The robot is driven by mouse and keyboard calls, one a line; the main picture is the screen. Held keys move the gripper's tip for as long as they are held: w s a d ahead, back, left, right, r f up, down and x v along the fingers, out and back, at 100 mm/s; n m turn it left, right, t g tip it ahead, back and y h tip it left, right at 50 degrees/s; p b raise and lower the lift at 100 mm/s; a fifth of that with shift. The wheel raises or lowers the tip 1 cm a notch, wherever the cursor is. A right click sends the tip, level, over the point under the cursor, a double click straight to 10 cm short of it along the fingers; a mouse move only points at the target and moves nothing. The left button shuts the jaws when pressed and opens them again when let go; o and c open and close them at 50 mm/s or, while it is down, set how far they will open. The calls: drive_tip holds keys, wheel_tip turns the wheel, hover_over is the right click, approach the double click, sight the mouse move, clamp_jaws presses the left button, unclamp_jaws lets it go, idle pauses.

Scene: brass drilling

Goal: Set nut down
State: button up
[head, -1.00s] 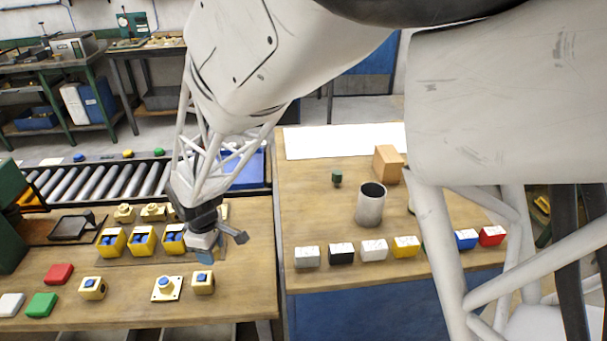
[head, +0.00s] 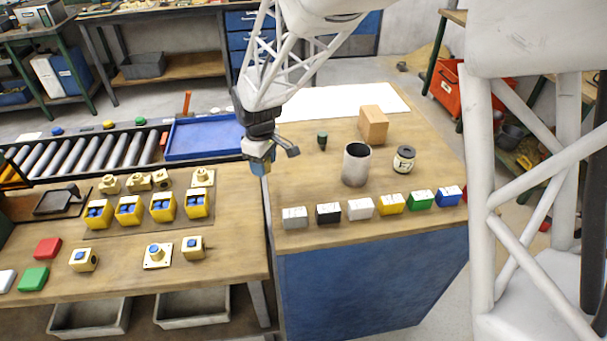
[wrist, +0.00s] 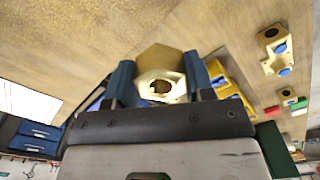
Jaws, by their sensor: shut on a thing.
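In the wrist view a brass hex nut (wrist: 160,72) with a threaded hole sits between the two blue fingers of my gripper (wrist: 161,84). The fingers are shut on it from both sides, and wooden tabletop shows beyond it. In the head view my gripper (head: 261,164) is over the gap between the left bench (head: 225,265) and the right table (head: 300,180), near the right table's left edge. The nut cannot be made out clearly in the head view.
The right table holds a grey cylinder (head: 356,165), a cardboard box (head: 373,124), a jar (head: 404,159), a small green object (head: 322,141) and a front row of coloured blocks (head: 391,203). Yellow bins (head: 128,210) stand on the left bench. A blue tray (head: 203,138) lies behind.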

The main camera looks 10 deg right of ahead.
wheel_tip(320, 180, up, 3)
drive_tip(key=m, duration=0.2)
hover_over(305, 176)
drive_tip(key=shift+r, duration=0.2)
drive_tip(key=shift+f, duration=3.15)
drive_tip(key=shift+f, duration=1.9)
drive_tip(key=shift+f, duration=0.15)
drive_tip(key=o, duration=1.3)
